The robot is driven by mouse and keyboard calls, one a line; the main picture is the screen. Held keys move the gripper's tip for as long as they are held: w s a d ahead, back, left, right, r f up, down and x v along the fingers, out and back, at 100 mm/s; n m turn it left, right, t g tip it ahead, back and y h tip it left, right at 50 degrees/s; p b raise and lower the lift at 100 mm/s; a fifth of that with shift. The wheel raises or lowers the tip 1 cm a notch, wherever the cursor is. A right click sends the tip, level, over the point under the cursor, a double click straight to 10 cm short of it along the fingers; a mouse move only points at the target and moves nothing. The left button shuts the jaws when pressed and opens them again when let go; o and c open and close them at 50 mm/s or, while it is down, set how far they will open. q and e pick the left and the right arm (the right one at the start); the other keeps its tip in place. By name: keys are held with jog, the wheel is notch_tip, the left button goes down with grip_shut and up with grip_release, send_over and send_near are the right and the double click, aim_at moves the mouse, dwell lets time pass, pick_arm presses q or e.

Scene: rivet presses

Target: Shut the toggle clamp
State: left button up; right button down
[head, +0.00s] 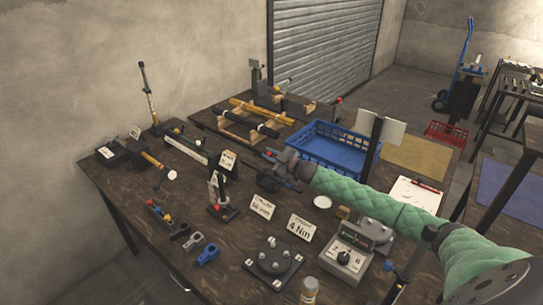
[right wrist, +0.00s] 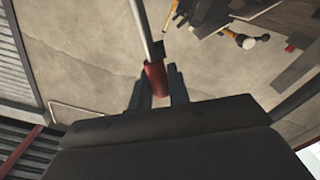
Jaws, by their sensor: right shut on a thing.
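My right gripper (head: 274,163) reaches over the table from the right on its green-sleeved arm. In the right wrist view its two dark fingers (right wrist: 158,90) are closed around a red handle grip (right wrist: 156,78) on a pale metal bar (right wrist: 146,30). The head view shows a small red tip (head: 269,151) at the fingers. A dark upright fixture with a white tag (head: 228,160) stands just left of the gripper; I take it for the toggle clamp, but its jaw and linkage are too small to make out. My left gripper is not in view.
A blue crate (head: 335,147) stands behind the arm. Black and yellow bars lie on wooden supports (head: 240,127) at the back. A small stand with a red base (head: 222,210), sign cards (head: 301,227) and a round dark fixture (head: 272,258) are in front.

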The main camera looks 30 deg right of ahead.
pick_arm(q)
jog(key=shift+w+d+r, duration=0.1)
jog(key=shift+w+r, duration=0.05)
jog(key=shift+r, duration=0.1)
pick_arm(e)
jog(key=shift+s+f, duration=0.1)
jog(key=shift+f, duration=0.1)
jog(key=c, duration=1.4)
grip_release()
jog(key=shift+o, duration=0.2)
